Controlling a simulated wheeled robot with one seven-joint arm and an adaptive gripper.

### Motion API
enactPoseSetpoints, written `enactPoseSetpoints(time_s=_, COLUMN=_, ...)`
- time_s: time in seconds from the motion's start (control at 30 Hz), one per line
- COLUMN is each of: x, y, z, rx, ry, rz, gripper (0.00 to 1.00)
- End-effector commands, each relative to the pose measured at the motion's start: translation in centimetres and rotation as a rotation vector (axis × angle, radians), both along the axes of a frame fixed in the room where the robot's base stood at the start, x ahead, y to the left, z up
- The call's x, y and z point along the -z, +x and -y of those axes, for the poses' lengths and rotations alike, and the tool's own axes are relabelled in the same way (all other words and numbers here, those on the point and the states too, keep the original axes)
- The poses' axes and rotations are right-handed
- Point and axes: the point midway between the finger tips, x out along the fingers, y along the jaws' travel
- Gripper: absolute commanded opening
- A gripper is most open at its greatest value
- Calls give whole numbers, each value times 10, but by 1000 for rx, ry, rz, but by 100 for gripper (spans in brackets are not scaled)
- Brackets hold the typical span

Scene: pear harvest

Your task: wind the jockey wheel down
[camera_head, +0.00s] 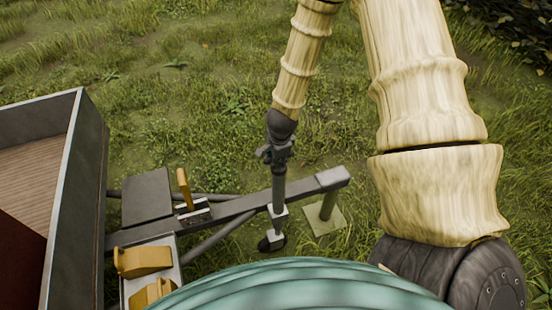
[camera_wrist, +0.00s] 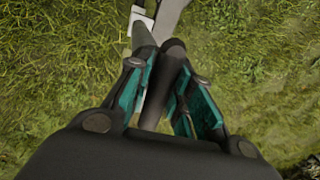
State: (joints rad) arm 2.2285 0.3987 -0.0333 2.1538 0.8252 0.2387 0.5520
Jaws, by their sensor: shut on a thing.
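The jockey wheel's upright tube (camera_head: 279,190) stands at the trailer's drawbar (camera_head: 240,205) in the head view, held by a pale clamp (camera_head: 278,213). Its small dark wheel (camera_head: 270,243) is below, close to the grass; I cannot tell whether it touches. My gripper (camera_head: 276,150) is over the tube's top end, reaching down from above. In the wrist view, my gripper (camera_wrist: 165,75) has its teal-padded fingers shut around a dark bar, seemingly the jockey wheel's crank handle (camera_wrist: 173,50). The palm and fingers hide much of the handle and the tube's top.
A short post on a square plate (camera_head: 328,222) stands by the drawbar's right end. A yellow lever (camera_head: 185,188) rises from the drawbar. Yellow blocks (camera_head: 143,262) sit at lower left, beside the trailer's box wall (camera_head: 75,190). Open grass lies behind.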

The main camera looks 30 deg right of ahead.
Motion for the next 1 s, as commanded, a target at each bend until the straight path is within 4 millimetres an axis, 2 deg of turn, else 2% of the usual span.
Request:
enactPoseSetpoints(time_s=0.3, x=-2, y=4, z=2, rx=75, ry=-5, rz=6, gripper=0)
enactPoseSetpoints(time_s=0.7, x=-2, y=5, z=3, rx=81, ry=-6, rz=7, gripper=0)
enactPoseSetpoints(time_s=0.73, x=-2, y=5, z=3, rx=81, ry=-6, rz=8, gripper=24)
enactPoseSetpoints(time_s=0.83, x=-2, y=5, z=3, rx=81, ry=-6, rz=7, gripper=42)
enactPoseSetpoints(time_s=1.0, x=-1, y=3, z=2, rx=80, ry=-3, rz=4, gripper=42)
